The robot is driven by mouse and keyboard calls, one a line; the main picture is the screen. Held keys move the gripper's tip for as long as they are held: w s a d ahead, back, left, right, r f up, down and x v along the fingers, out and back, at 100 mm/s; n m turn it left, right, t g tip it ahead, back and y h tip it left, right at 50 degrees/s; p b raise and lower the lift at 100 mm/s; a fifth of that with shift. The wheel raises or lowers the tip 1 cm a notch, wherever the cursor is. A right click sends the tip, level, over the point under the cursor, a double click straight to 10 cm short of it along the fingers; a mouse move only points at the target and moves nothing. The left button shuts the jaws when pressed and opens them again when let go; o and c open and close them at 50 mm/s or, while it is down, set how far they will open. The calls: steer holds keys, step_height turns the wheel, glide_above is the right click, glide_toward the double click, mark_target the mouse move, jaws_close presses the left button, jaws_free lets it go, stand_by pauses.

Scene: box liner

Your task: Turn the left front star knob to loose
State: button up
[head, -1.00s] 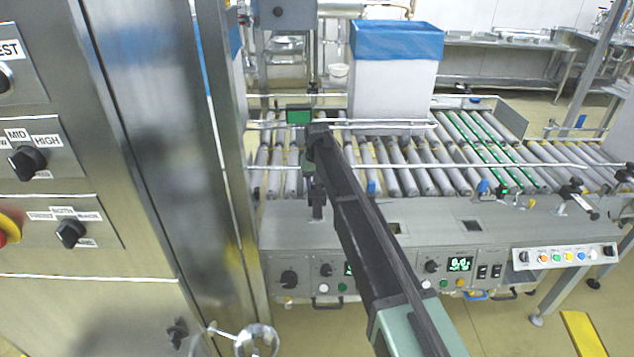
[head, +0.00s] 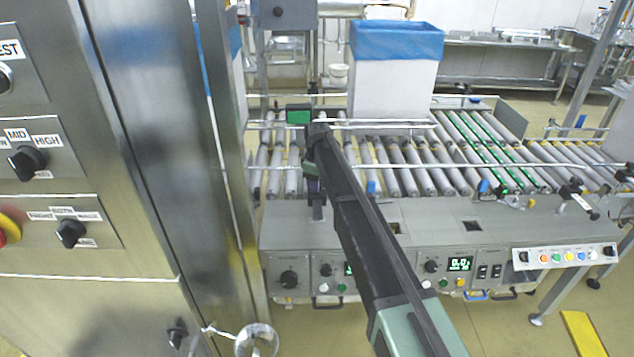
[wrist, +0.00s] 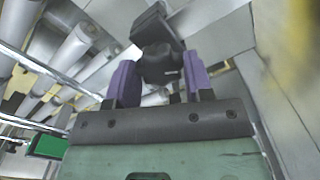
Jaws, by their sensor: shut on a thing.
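The left front star knob (wrist: 160,62) is a black knob on a black clamp block, in the middle of the wrist view. My gripper (wrist: 159,76) has its two purple fingers on either side of the knob and is shut on it. In the head view my gripper (head: 313,180) is at the front left of the roller conveyor, at the black clamp post (head: 317,210). The knob itself is mostly hidden there by the gripper and arm. Its turn position cannot be read.
A white box with a blue liner (head: 393,85) stands on the conveyor rollers (head: 400,170) behind my gripper. Metal guide rails (head: 480,165) run along the conveyor. A steel cabinet (head: 165,180) is close on the left.

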steer(key=shift+n, duration=1.3)
steer(key=o, duration=0.9)
step_height(320, 180, up, 11)
steer(key=p, duration=1.1)
steer(key=shift+f, duration=0.1)
